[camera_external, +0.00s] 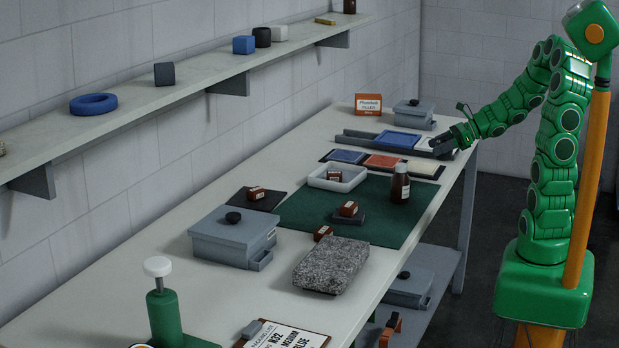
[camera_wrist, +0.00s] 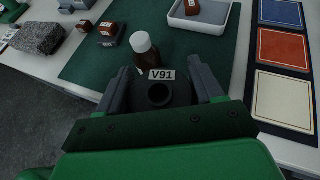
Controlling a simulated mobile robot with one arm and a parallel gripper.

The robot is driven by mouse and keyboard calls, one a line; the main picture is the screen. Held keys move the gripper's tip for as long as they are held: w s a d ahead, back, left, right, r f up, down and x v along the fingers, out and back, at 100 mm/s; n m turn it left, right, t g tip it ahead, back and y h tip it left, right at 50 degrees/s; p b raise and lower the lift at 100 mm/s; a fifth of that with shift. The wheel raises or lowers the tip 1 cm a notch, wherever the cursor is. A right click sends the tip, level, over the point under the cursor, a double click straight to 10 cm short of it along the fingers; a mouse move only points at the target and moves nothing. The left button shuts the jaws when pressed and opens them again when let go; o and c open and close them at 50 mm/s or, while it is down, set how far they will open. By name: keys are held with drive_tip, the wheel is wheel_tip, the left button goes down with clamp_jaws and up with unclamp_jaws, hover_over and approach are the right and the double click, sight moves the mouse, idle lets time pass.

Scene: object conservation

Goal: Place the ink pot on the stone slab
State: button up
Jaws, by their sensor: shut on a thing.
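My gripper (camera_wrist: 159,82) is shut on a dark pot with a round opening (camera_wrist: 160,96) and a white label reading V91; I take it to be the ink pot. In the external view my gripper (camera_external: 441,146) is over the right edge of the table, by the tray of coloured panels, and the pot is hard to make out there. The stone slab (camera_external: 332,266), a rough speckled grey block, lies at the table's near right edge. It also shows at the upper left of the wrist view (camera_wrist: 38,38). Its top is bare.
A brown bottle with a white cap (camera_external: 400,184) stands on the green mat (camera_external: 300,212), between my gripper and the slab. Small brown labelled blocks (camera_external: 322,233) lie near the slab. A grey lidded box (camera_external: 232,236) stands to its left. A white tray (camera_external: 338,177) is farther back.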

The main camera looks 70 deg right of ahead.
drive_tip(key=w+a+r+n+g+y, duration=0.2)
drive_tip(key=w+a+n+g+y, duration=0.15)
drive_tip(key=a, duration=0.95)
drive_tip(key=w+a+r+n+g+y, duration=0.1)
drive_tip(key=w+a+n+g+y, duration=0.3)
drive_tip(key=a, duration=1)
drive_tip(key=s+a+r+n+g, duration=0.1)
drive_tip(key=s+a+n+g, duration=0.25)
drive_tip(key=a, duration=0.95)
drive_tip(key=s+a+r+n+g, duration=0.2)
drive_tip(key=s+a+n+g, duration=0.15)
drive_tip(key=a, duration=0.95)
hover_over(332, 259)
drive_tip(key=shift+n, duration=0.45)
drive_tip(key=f, duration=0.9)
drive_tip(key=shift+s+d, duration=0.35)
drive_tip(key=shift+w+a+f, duration=0.2)
drive_tip(key=shift+w+f, duration=0.05)
drive_tip(key=shift+f, duration=0.2)
drive_tip(key=shift+w+a+f, duration=0.15)
drive_tip(key=shift+w+f, duration=0.05)
drive_tip(key=shift+f, duration=1.5)
drive_tip(key=shift+f, duration=0.1)
